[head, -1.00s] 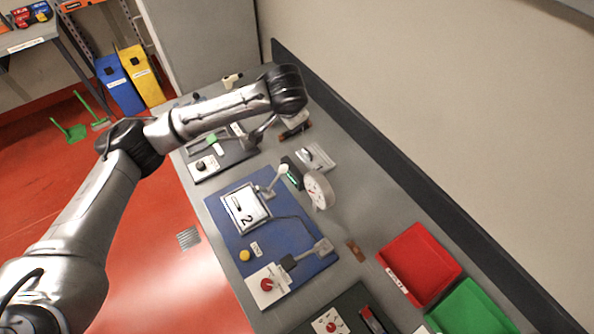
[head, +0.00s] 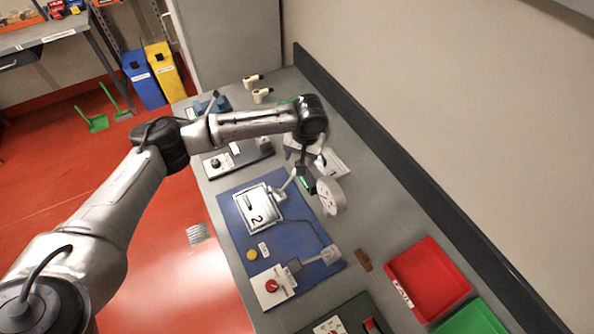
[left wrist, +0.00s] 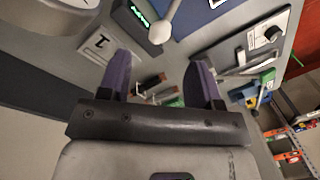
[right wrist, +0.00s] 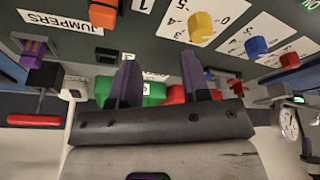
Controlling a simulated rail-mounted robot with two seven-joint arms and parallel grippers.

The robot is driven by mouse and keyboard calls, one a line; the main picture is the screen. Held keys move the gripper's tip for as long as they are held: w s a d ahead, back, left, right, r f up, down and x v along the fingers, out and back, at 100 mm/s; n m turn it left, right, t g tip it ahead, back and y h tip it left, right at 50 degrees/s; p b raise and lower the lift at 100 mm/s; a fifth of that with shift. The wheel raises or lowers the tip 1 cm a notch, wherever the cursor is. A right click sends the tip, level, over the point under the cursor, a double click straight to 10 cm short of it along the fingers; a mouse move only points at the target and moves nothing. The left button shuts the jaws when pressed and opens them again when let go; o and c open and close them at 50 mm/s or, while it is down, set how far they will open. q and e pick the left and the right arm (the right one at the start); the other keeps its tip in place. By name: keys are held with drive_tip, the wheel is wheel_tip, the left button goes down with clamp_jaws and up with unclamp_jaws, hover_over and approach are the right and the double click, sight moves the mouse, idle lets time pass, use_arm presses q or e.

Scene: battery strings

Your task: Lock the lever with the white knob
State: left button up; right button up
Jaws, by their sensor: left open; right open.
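The lever (head: 285,185) stands on the blue board (head: 240,228), beside a framed panel marked 2 (head: 262,207). Its round white knob (left wrist: 161,31) shows clearly in the left wrist view, on a pale rod. In the head view the knob is close to my left gripper (head: 299,158) and partly hard to make out. In the left wrist view my left gripper (left wrist: 161,65) is open and empty, with its purple fingers apart. The knob lies ahead, between the fingertip directions, not gripped. My right gripper (right wrist: 160,72) is open and shows only in the right wrist view.
A round white gauge (head: 331,195) and a box with a green display (head: 306,180) stand close to the lever. Red (head: 432,272) and green (head: 475,320) bins are at lower right. Right wrist view: a panel with a yellow knob (right wrist: 201,27) and a JUMPERS label (right wrist: 60,21).

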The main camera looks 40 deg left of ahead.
use_arm(q)
drive_tip(key=f, duration=0.5)
drive_tip(key=a+f, duration=0.1)
drive_tip(key=f, duration=0.1)
drive_tip(key=shift+s+f, duration=0.25)
drive_tip(key=shift+f, duration=0.15)
drive_tip(key=shift+c, duration=0.2)
drive_tip(key=shift+d, duration=0.1)
clamp_jaws()
